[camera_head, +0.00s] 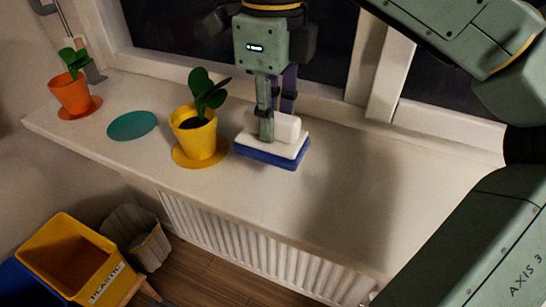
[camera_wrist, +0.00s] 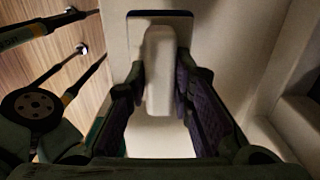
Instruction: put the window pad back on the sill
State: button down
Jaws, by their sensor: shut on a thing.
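The window pad (camera_head: 262,147) has a white top, a blue underside and a raised white grip block. It is at the sill (camera_head: 340,185), just right of the yellow pot. It looks level and on or very close to the sill; I cannot tell whether it touches. My gripper (camera_head: 275,130) points down from above and is shut on the pad's white block. In the wrist view the pale block (camera_wrist: 160,65) sits between the two fingers of my gripper (camera_wrist: 160,90). The fingers hide part of the block.
A yellow pot (camera_head: 197,138) with a plant stands close left of the pad on a yellow saucer (camera_head: 183,158). Farther left are a green disc (camera_head: 132,125) and an orange pot (camera_head: 72,93). The sill's right half is clear. A radiator (camera_head: 240,235) and bins (camera_head: 75,260) are below.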

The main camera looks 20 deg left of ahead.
aim_at(273, 150)
jog(key=shift+f+p, duration=0.4)
jog(key=shift+f, duration=2.7)
jog(key=shift+f, duration=0.15)
jog(key=c, duration=1.4)
grip_release()
notch_tip(273, 150, up, 11)
jog(key=shift+w+d+f+b, duration=0.1)
jog(key=shift+b, duration=0.45)
